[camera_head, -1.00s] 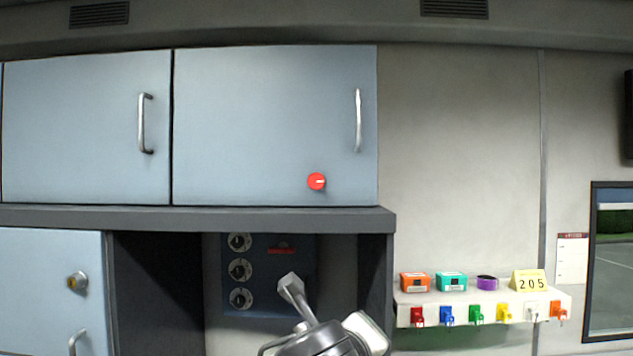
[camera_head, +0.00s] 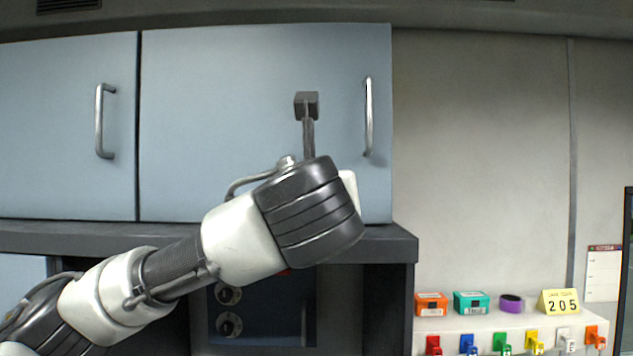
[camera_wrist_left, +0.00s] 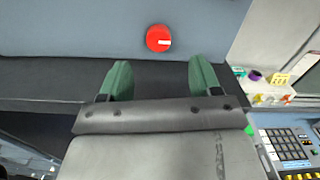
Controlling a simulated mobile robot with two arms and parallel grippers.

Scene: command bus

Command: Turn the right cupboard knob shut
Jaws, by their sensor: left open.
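The right cupboard knob (camera_wrist_left: 158,38) is a round red knob with a short white mark that lies roughly level, on the lower part of the blue-grey right cupboard door (camera_head: 230,100). In the head view my left arm hides the knob. In the left wrist view my left gripper (camera_wrist_left: 160,72) has its two green fingers spread, with nothing between them. The knob shows ahead of the fingers, midway between them, and looks apart from them. In the head view the fingers are hidden behind my wrist. My right gripper is not in view.
The right door has a metal handle (camera_head: 368,118) close to my wrist. A dark ledge (camera_head: 395,245) runs under the cupboards. Below it is a panel with round dials (camera_head: 229,326). At the right, a white shelf (camera_head: 440,323) holds small boxes, purple tape and a yellow number sign.

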